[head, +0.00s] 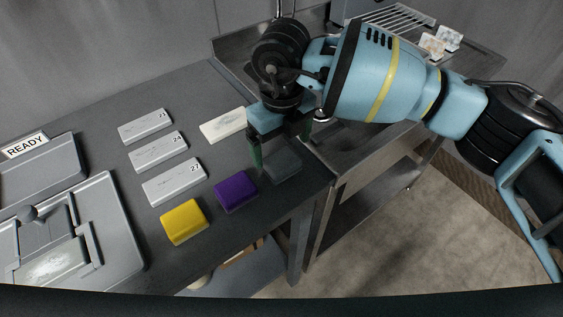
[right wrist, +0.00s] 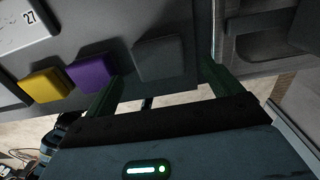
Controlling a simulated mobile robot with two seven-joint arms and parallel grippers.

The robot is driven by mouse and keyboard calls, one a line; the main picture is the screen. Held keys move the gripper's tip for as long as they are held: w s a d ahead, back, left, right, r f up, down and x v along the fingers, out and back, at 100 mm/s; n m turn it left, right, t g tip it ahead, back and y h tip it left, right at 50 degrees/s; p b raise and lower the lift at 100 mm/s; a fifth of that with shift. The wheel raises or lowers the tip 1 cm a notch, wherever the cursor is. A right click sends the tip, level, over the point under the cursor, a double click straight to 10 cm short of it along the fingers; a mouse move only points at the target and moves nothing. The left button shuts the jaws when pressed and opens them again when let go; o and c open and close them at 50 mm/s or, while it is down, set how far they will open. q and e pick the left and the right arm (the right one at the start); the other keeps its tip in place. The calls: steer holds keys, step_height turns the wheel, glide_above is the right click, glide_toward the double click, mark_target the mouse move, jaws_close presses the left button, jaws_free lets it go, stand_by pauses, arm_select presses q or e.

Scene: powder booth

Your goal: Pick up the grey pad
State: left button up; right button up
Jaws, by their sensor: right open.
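The grey pad (head: 284,163) lies on the dark grey table near its right front edge, to the right of the purple pad (head: 235,192). It also shows in the right wrist view (right wrist: 160,58). My right gripper (head: 281,147) is open just above the grey pad. In the right wrist view its two green fingers (right wrist: 160,88) stand apart, one towards each side of the pad. I cannot tell whether they touch it. My left gripper is not in view.
A yellow pad (head: 185,221) lies left of the purple one. Several numbered plates (head: 174,181) and a whitish block (head: 223,125) lie behind. A grey fixture (head: 105,225) and a READY sign (head: 26,145) are at the left. A metal sink bench (head: 375,150) adjoins the table on the right.

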mark_target(280, 158)
step_height(280, 158, down, 5)
steer(key=shift+w+a+f, duration=0.1)
steer(key=shift+a, duration=0.05)
steer(key=c, duration=1.1)
steer(key=shift+o, duration=0.2)
steer(key=shift+r, duration=0.2)
steer(key=shift+r, duration=0.5)
step_height(280, 158, up, 2)
steer(key=shift+r, duration=0.15)
steer(key=s+a, duration=0.1)
steer(key=s, duration=0.4)
steer(key=s+a+r, duration=0.1)
steer(key=s+a, duration=0.1)
steer(key=s, duration=0.3)
steer(key=s+a, duration=0.2)
steer(key=s, duration=0.3)
steer(key=shift+s+r, duration=0.1)
steer(key=shift+r, duration=0.1)
